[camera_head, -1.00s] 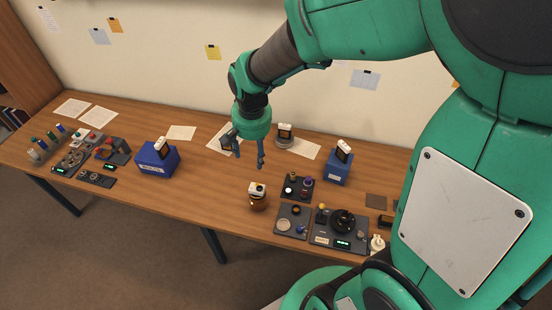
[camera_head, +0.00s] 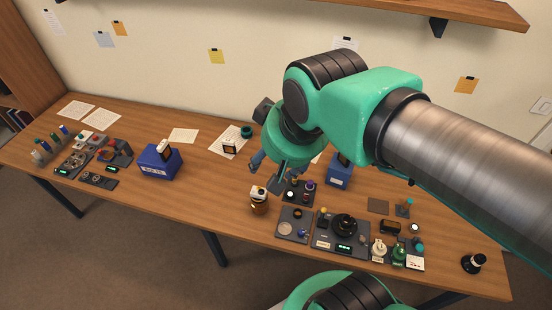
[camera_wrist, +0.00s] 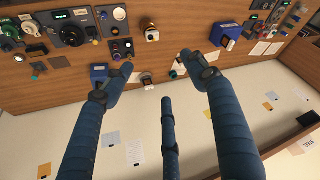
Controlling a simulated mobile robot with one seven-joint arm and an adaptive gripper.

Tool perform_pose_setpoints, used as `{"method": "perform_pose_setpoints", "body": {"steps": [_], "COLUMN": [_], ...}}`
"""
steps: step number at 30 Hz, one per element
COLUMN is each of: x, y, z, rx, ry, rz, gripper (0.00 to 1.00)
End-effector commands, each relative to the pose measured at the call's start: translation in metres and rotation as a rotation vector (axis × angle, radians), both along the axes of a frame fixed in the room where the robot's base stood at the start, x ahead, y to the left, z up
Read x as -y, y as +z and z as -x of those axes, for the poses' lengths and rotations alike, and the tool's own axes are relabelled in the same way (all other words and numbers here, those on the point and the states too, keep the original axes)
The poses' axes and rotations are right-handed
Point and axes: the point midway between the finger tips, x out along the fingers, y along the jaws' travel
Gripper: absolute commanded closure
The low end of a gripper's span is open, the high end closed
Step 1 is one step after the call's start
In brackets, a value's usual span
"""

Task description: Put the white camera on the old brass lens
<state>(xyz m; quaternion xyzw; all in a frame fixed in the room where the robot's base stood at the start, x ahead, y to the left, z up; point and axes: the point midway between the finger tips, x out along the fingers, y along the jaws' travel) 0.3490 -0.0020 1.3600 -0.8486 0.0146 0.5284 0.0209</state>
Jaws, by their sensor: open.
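A small white camera (camera_head: 258,191) rests upright on a squat amber-brown, brass-looking piece (camera_head: 259,206) near the table's front middle. Both also show in the wrist view, the camera (camera_wrist: 152,36) and the brass piece (camera_wrist: 148,23). My gripper (camera_head: 266,173) is above and behind them, apart from both. Its blue fingers are spread, with nothing between them in the wrist view (camera_wrist: 158,62). My arm hides part of the table behind the gripper.
Dark trays with small parts (camera_head: 342,235) fill the front right. The wood left of the brass piece is clear.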

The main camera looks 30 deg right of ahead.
Motion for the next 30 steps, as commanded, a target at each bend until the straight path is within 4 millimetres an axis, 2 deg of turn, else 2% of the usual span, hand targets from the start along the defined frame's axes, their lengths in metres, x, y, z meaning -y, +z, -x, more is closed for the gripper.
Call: {"method": "perform_pose_setpoints", "body": {"steps": [6, 20, 25, 30], "x": [-0.002, -0.002, -0.002, -0.002], "y": [0.008, 0.007, -0.007, -0.029], "z": [0.019, 0.022, 0.021, 0.021], "rx": [0.032, 0.035, 0.035, 0.035], "ry": [0.041, 0.047, 0.046, 0.046], "rz": [0.019, 0.021, 0.021, 0.021], "gripper": [0.43, 0.43, 0.43, 0.43]}}
